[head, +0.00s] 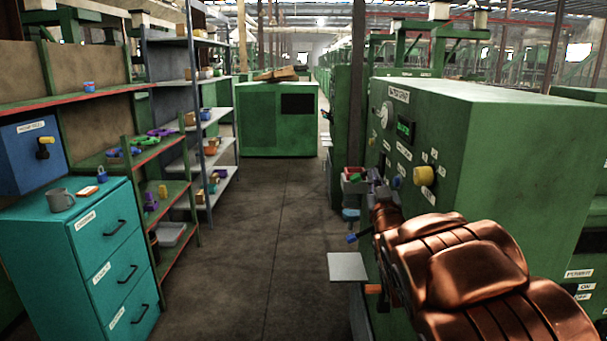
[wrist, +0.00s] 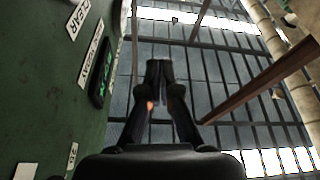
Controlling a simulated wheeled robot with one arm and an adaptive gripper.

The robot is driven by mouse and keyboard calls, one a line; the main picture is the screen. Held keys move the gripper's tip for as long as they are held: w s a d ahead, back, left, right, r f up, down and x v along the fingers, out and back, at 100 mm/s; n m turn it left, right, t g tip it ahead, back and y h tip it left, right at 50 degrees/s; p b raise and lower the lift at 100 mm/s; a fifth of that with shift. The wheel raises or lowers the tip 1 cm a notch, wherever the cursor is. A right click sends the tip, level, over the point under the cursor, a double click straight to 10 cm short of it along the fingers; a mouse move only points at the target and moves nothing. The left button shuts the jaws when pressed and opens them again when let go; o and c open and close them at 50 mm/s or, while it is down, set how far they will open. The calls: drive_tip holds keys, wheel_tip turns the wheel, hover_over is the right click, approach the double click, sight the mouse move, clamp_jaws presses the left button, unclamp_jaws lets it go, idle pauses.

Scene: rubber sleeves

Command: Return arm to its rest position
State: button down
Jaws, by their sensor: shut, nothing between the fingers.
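My arm, with copper-coloured covers, reaches forward at the right of the head view, close in front of the green machine (head: 500,150). My gripper (wrist: 158,72) shows in the wrist view with its two dark fingers brought together at the tips, and nothing is held. The wrist camera looks up at the roof beams, with the machine's labelled green face and its display along the left side. In the head view the gripper is hard to pick out among the dark parts beyond my arm.
The machine has a yellow knob (head: 424,176) and a grey plate (head: 348,267) in front. A red bin (head: 354,183) stands beyond. A teal drawer cabinet (head: 95,260) with a grey mug (head: 61,200) and shelves (head: 205,120) line the left. The aisle floor (head: 270,215) is clear.

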drive_tip(key=s+d+f+m+g+h, duration=0.2)
drive_tip(key=s+d+f+m+g, duration=0.15)
drive_tip(key=s+f+g, duration=1.4)
drive_tip(key=s+a+f+n+g+y, duration=0.1)
drive_tip(key=s+f+g, duration=0.2)
drive_tip(key=s, duration=1.5)
drive_tip(key=s+a+f+g, duration=0.2)
drive_tip(key=s+g, duration=0.1)
drive_tip(key=s, duration=1.5)
wheel_tip(320, 180, down, 12)
drive_tip(key=g+b, duration=0.1)
drive_tip(key=b, duration=0.9)
drive_tip(key=s+p+v, duration=0.2)
drive_tip(key=p+v, duration=0.7)
drive_tip(key=s+r+p+v, duration=0.1)
drive_tip(key=s+p+v, duration=0.1)
drive_tip(key=p+v, duration=0.7)
drive_tip(key=shift+d+r+t, duration=0.2)
drive_tip(key=shift+r+t, duration=0.25)
drive_tip(key=shift+r, duration=0.15)
